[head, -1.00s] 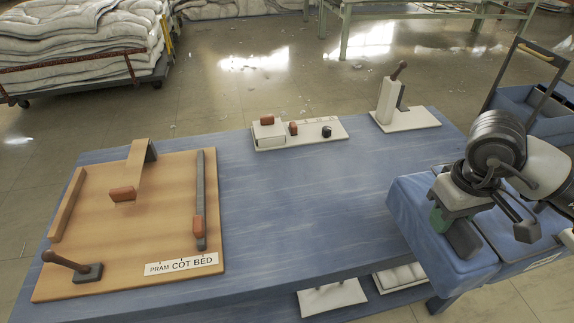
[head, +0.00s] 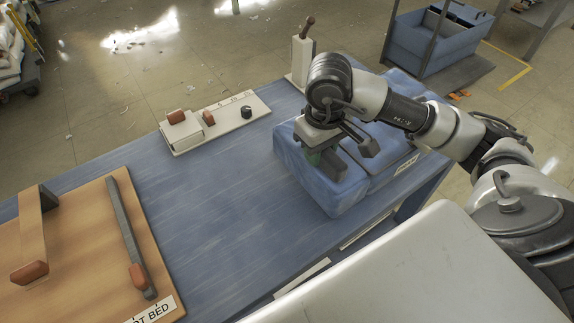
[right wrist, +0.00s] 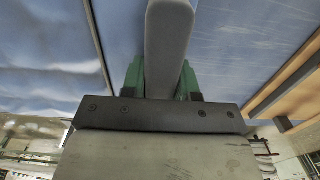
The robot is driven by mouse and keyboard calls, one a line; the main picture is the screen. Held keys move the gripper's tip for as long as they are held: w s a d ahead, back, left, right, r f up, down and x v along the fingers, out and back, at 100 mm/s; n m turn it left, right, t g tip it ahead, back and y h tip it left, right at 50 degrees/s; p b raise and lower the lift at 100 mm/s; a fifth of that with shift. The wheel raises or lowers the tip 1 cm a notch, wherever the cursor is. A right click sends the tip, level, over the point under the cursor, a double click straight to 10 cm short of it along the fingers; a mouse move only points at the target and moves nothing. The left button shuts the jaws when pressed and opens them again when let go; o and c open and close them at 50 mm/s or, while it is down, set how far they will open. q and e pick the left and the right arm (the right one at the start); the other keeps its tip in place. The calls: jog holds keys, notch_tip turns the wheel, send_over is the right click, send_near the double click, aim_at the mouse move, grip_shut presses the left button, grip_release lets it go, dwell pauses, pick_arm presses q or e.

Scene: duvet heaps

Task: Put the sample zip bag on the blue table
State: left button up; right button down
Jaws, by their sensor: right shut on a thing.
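In the right wrist view a grey bar stands between green parts, with blue surfaces behind. My left gripper is not in view.
A white control box (head: 215,122) and a white lever stand (head: 302,62) stand along the table's back edge. A wooden board (head: 75,250) with a slider lies at the left. The table middle is clear. A blue cart (head: 440,40) stands behind.

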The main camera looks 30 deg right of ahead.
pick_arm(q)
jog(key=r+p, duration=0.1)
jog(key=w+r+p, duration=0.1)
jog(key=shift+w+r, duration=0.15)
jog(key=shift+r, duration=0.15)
pick_arm(e)
jog(key=w+a+f, duration=0.3)
jog(key=a+f, duration=0.1)
jog(key=f, duration=0.3)
jog(key=shift+a+f, duration=0.2)
jog(key=shift+a, duration=0.1)
jog(key=shift+w, duration=0.1)
jog(key=shift+f, duration=0.1)
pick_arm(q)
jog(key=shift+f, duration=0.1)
pick_arm(e)
jog(key=c, duration=0.8)
grip_release()
jog(key=shift+c, duration=0.2)
